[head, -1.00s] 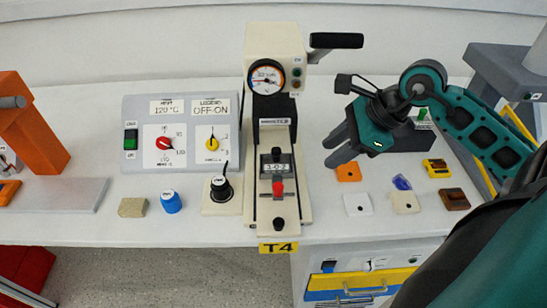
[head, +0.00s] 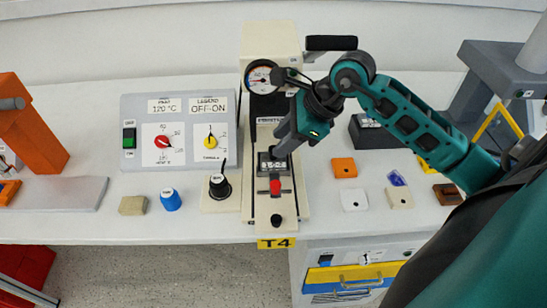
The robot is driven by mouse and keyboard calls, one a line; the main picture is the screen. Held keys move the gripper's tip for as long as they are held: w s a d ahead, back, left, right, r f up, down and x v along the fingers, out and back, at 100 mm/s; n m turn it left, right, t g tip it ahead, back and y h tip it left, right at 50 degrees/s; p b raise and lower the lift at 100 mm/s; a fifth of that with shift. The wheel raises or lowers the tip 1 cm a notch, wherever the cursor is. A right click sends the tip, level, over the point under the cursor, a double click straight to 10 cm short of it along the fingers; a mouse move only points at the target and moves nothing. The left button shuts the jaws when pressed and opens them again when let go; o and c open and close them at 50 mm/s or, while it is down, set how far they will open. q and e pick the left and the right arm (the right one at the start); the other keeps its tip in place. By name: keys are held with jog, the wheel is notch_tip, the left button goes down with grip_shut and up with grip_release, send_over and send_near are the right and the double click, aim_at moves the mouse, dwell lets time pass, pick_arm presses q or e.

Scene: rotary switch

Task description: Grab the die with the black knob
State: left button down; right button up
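In the head view a dark block with white digits (head: 271,164) sits in the slide of the cream press (head: 290,205), with a red knob (head: 275,186) at its front. A small black knob (head: 277,221) is at the slide's front end. Left of the press, a black knob with a pointer (head: 219,189) stands on a cream base. My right gripper (head: 280,154) points down and left at the rear of the digit block. Its fingers overlap in view, so their gap and any contact are hidden. My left gripper is out of view.
A dark box (head: 372,132) stands right of the press. Orange (head: 344,167) and white (head: 354,199) pieces lie on the table nearby. The control panel (head: 180,180), blue knob (head: 170,200) and beige block (head: 133,205) are to the left. The press gauge and lever overhang the slide.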

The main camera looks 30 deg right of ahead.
aim_at(274, 159)
jog(key=shift+x, duration=1.45)
jog(key=shift+s, duration=0.1)
